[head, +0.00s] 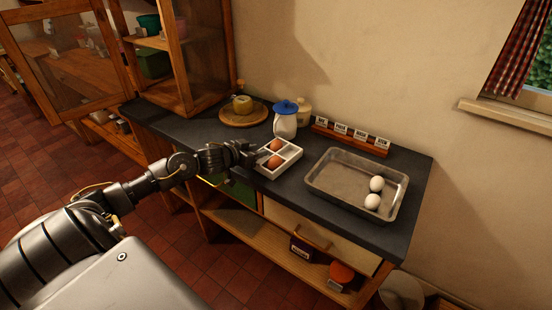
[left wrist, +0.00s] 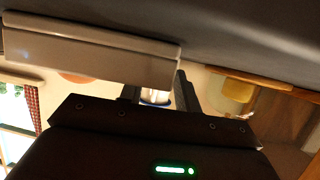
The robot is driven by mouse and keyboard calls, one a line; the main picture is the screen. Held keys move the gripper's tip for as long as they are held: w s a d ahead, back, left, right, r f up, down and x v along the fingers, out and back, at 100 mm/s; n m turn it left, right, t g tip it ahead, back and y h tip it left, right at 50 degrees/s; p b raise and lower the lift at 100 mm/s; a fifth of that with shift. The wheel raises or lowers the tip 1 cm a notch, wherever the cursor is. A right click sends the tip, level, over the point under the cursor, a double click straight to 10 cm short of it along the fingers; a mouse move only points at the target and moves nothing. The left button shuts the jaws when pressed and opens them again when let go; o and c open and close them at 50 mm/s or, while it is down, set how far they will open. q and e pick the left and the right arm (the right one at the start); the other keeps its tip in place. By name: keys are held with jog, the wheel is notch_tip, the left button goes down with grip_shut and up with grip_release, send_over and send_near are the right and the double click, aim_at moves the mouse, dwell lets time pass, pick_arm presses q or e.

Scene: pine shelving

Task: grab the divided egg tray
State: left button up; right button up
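The divided egg tray (head: 289,164) is a white box with compartments on the dark counter, holding brown eggs (head: 275,161). In the left wrist view, which is upside down, its pale side wall (left wrist: 90,50) fills the upper left. My left gripper (head: 256,154) is at the tray's left edge. In the left wrist view my left gripper (left wrist: 157,88) has its two fingers apart, with a gap between them at the tray's end. I cannot tell whether a finger touches the tray. My right gripper is out of view.
A metal pan (head: 335,181) with two white eggs (head: 374,193) stands right of the tray. A glazed cabinet (head: 200,50) stands at left.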

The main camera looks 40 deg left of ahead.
pick_arm(q)
jog(key=shift+c, duration=0.3)
grip_shut()
jog(key=shift+r, duration=0.2)
